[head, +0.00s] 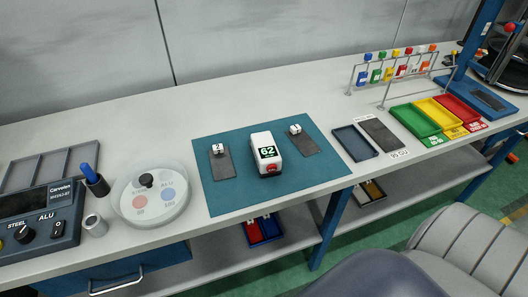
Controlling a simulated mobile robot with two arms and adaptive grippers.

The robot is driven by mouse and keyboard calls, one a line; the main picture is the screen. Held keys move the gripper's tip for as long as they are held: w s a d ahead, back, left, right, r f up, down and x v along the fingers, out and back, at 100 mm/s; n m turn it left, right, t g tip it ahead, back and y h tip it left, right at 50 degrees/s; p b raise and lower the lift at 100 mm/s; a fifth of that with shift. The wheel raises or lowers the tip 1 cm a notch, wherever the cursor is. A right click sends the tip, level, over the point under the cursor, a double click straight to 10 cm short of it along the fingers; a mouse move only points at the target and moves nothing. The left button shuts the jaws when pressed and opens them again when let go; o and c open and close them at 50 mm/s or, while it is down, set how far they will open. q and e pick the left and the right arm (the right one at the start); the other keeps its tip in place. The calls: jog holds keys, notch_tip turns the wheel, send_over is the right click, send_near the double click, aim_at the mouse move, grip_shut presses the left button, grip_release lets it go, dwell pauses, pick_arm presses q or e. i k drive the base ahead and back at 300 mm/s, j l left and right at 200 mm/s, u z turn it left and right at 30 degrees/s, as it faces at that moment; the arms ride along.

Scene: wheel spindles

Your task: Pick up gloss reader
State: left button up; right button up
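The gloss reader appears to be the white box-shaped device (266,153) with a dark display reading 62 and a red part at its front end. It stands on the teal mat (222,198) on the workbench, between two dark grey plates. The left plate (222,165) carries a small white marker with "2", and the right plate (306,146) carries a similar marker. Neither of my grippers shows in the head view, and nothing is holding the reader.
Left of the mat are a round dish (180,208) with a black knob, a dark cup holding a blue-handled tool (89,173) and a control box (38,225). Right are a blue tray (354,143), coloured trays (414,121) and a wire rack (384,95). The bench behind the mat is clear.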

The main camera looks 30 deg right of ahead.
aim_at(265, 150)
jog(key=l+z, duration=0.1)
jog(key=z, duration=0.25)
jog(key=i+l+z, duration=0.1)
jog(key=z, duration=0.25)
jog(key=l+z, duration=0.1)
jog(key=z, duration=0.25)
jog(key=i, duration=0.05)
